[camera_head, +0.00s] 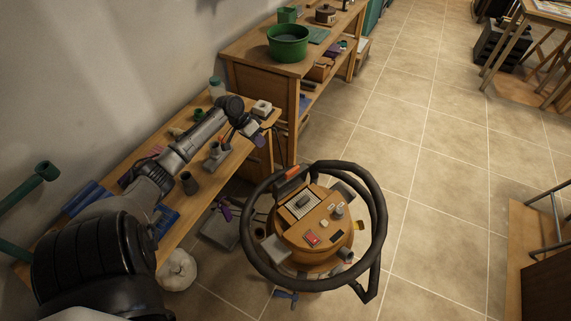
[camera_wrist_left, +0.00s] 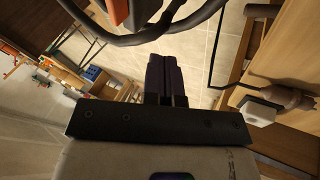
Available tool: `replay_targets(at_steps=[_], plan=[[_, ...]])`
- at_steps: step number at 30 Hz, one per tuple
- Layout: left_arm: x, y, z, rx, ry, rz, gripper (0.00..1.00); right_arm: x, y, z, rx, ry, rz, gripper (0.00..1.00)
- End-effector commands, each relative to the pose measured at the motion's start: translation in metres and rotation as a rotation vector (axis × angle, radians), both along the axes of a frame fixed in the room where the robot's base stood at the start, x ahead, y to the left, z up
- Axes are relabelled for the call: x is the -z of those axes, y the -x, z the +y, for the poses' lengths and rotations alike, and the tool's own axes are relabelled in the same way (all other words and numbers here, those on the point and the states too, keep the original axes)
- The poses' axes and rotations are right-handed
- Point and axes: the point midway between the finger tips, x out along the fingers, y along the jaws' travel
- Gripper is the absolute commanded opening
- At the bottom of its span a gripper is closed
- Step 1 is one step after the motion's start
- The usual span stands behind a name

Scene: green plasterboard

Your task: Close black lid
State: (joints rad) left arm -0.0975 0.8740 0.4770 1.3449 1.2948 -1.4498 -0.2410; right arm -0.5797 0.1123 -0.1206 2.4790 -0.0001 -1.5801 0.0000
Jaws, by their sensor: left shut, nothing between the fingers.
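No black lid can be made out for certain in either view. My left gripper (camera_head: 259,139) is at the end of the arm that reaches across the low wooden bench, near the bench's far end. In the left wrist view its dark purple fingers (camera_wrist_left: 165,78) are together, with nothing between them. My right gripper is in neither view.
A low wooden bench (camera_head: 226,163) with small items runs along the wall. Beyond it stands a taller wooden workbench (camera_head: 249,50) with a green tub (camera_head: 288,43). A dark ring (camera_head: 379,215) surrounds a round panel.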

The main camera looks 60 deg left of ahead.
Motion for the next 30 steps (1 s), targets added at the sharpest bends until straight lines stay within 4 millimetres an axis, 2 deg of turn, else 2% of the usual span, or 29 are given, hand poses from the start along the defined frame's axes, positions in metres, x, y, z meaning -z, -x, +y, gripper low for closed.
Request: replay_targets(at_steps=[3, 8, 25, 30], plan=[[-0.007, -0.008, -0.009, 0.049, 0.042, -0.075, 0.00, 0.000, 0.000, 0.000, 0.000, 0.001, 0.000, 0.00], [-0.001, -0.011, -0.011, 0.092, 0.014, -0.098, 0.00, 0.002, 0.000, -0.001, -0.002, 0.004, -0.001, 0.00], [0.079, -0.055, -0.046, 0.094, 0.012, -0.097, 0.00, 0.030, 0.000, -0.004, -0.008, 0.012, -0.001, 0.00], [0.078, -0.059, -0.067, 0.097, 0.010, -0.096, 0.00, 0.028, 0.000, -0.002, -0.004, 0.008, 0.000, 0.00]])
